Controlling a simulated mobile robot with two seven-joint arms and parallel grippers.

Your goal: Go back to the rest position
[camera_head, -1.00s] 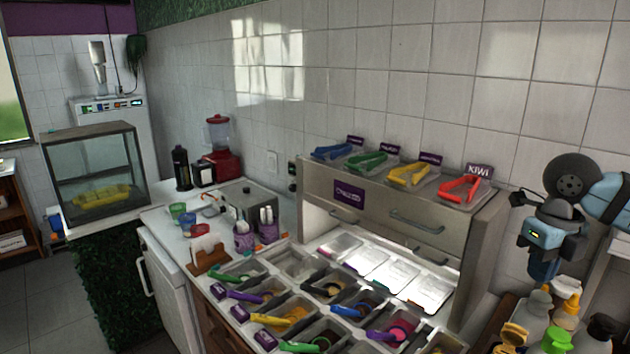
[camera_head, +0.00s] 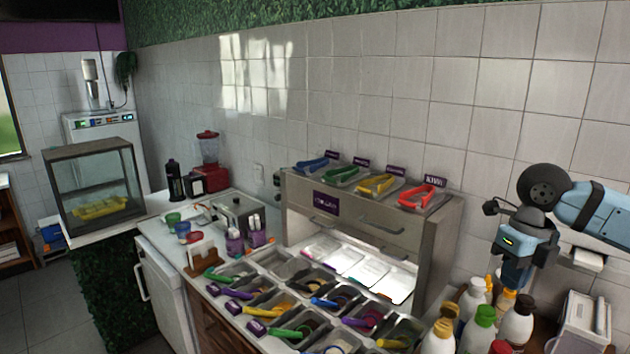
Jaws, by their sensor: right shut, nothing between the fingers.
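My right gripper (camera_head: 514,274) hangs at the right of the head view, pointing down from the blue and black arm. Its fingers are shut with nothing visible between them. It is in front of the tiled wall, just above several sauce bottles (camera_head: 483,322); I cannot tell whether its tips are behind or over the bottle caps. My left gripper is not in view.
The topping station (camera_head: 440,243) carries coloured tongs (camera_head: 417,196) on top and several topping bins (camera_head: 290,315) with spoons below. A glass display case (camera_head: 95,165) stands at the left. A paper roll (camera_head: 588,258) is on the wall beside my right arm.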

